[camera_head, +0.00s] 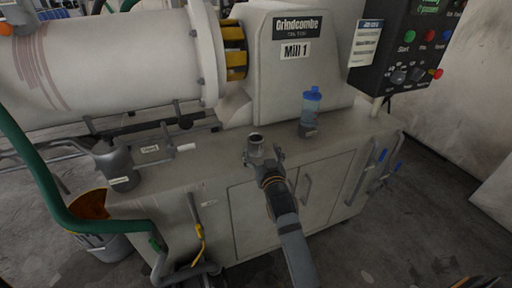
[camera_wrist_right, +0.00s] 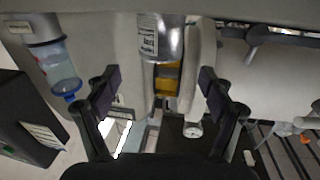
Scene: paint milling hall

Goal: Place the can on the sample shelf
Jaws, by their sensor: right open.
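A metallic grey can (camera_head: 255,139) stands on the top of the mill cabinet, near its front edge. In the right wrist view the can (camera_wrist_right: 160,38) shows its shiny side and a printed label, lying between and beyond my two fingers. My right gripper (camera_head: 265,162) reaches over the front edge of the cabinet, right in front of the can. Its fingers (camera_wrist_right: 158,88) are spread apart with nothing held between them. The gripper hides the lower part of the can in the head view. My left gripper is not in view. I cannot make out a sample shelf.
A blue-capped bottle (camera_head: 311,108) stands on the cabinet top (camera_head: 345,128) to the right of the can. A grey labelled vessel (camera_head: 116,166) and a green hose (camera_head: 50,190) are at the left. The mill housing (camera_head: 290,75) rises behind; a control panel (camera_head: 405,50) hangs at right.

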